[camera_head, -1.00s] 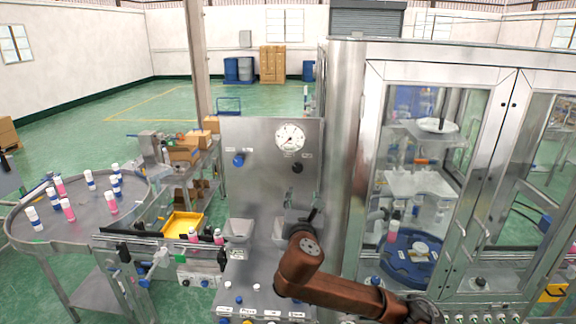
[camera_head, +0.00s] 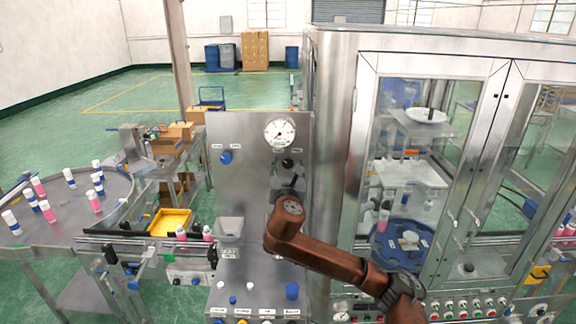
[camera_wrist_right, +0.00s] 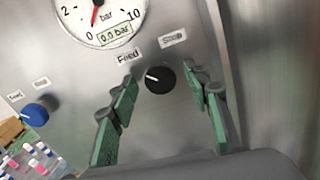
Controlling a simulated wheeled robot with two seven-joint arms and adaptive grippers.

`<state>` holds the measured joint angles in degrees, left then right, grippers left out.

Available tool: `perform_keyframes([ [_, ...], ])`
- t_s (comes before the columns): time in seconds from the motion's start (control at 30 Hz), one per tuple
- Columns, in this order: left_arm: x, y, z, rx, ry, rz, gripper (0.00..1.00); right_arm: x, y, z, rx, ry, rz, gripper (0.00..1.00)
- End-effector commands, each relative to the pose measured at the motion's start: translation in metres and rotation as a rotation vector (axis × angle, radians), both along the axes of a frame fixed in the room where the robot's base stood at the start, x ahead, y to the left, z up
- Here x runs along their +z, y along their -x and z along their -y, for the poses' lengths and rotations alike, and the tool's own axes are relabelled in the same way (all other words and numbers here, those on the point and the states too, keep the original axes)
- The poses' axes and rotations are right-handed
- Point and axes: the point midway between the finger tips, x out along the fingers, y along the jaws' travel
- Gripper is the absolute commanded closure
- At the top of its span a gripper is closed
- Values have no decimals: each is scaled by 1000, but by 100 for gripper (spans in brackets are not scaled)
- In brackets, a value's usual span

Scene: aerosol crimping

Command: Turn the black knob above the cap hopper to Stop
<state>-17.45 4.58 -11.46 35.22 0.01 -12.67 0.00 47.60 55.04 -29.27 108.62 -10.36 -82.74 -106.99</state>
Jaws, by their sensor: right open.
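The black knob (camera_head: 288,163) sits on the steel panel below the round gauge. In the right wrist view the knob (camera_wrist_right: 160,79) has a white mark pointing left and slightly up, on the side of the "Feed" label (camera_wrist_right: 128,56); the "Stop" label (camera_wrist_right: 172,38) is at its upper right. My right gripper (camera_head: 287,184) is in front of the panel just below the knob. In the wrist view its green-padded fingers (camera_wrist_right: 160,100) are open, one on either side of the knob with gaps. The hopper beneath is mostly hidden by my right arm. My left gripper is not in view.
A blue knob (camera_head: 225,158) is to the left on the same panel (camera_head: 245,185). The gauge (camera_head: 280,132) is above. A steel hopper (camera_head: 230,228) projects lower left. The glass-doored machine (camera_head: 410,150) stands close on the right. A round table (camera_head: 75,220) with bottles is at left.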

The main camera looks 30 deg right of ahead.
Motion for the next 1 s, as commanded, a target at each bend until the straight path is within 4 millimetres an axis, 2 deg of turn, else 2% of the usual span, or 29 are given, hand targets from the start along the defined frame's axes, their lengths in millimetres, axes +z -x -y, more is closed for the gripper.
perform_keyframes([
  [0.1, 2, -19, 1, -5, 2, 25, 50, 0, 0, 1, -1, 0, 0, 56],
  [0.2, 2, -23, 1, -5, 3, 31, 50, 0, 0, 1, -1, 0, 0, 56],
  [0.6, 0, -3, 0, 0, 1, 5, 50, 0, 1, 1, -2, 0, 0, 83],
  [0.8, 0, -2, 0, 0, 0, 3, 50, 0, 1, 1, -2, 0, 0, 96],
  [1.0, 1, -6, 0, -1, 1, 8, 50, 0, 0, 1, -1, -9, 5, 98],
])
